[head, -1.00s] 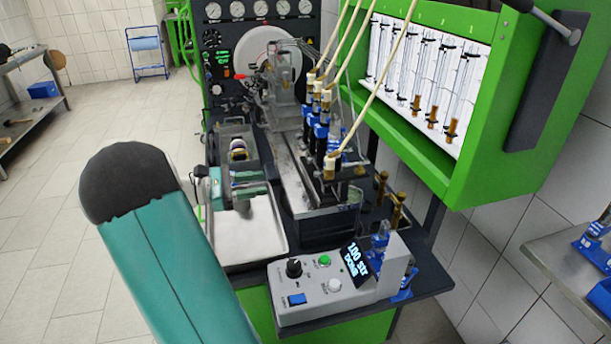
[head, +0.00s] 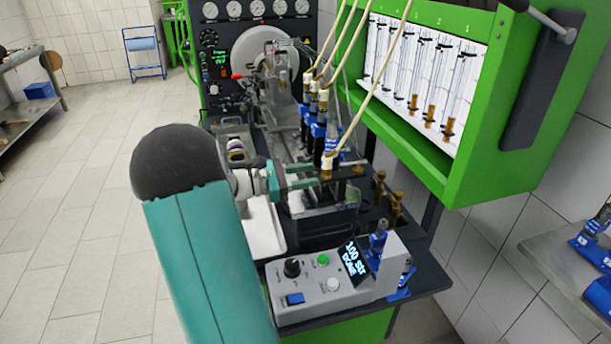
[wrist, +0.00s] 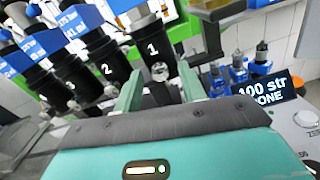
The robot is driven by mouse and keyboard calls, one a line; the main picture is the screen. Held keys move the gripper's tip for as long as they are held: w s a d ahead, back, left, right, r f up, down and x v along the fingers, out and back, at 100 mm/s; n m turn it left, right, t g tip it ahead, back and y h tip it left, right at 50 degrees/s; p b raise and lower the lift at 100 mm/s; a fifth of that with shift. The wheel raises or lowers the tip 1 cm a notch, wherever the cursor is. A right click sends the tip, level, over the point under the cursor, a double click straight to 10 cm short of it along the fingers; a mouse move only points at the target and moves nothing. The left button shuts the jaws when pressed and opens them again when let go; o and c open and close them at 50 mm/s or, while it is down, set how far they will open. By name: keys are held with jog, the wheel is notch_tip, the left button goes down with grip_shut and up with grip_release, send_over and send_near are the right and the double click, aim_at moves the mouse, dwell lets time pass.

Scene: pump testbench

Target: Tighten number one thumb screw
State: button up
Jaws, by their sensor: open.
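The number one thumb screw (wrist: 160,72) is a small clear-silver knob at the lower end of the black cylinder marked 1 (wrist: 152,48). In the wrist view my gripper (wrist: 159,75) is open, with one teal finger on each side of the screw. The fingers look apart from the screw, with gaps on both sides. In the head view my gripper (head: 306,176) reaches from the left to the front injector (head: 329,163) of the row; the screw itself is too small to make out there.
Cylinders 2 (wrist: 106,68) and 3 (wrist: 70,85) stand left of number one in the wrist view. Pale hoses run up from the injectors. A control box (head: 320,285) reading "100 str DONE" sits in front. The green cabinet with glass tubes (head: 425,75) overhangs at right.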

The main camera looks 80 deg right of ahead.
jog(key=shift+c, duration=0.4)
grip_shut()
jog(key=shift+m, duration=0.5)
jog(key=m, duration=0.4)
jog(key=shift+m, duration=0.3)
jog(key=m, duration=0.5)
jog(key=shift+w, duration=0.1)
jog(key=m, duration=0.6)
jog(key=shift+r+m, duration=0.1)
jog(key=shift+m, duration=0.2)
jog(key=m, duration=0.6)
jog(key=shift+m, duration=0.4)
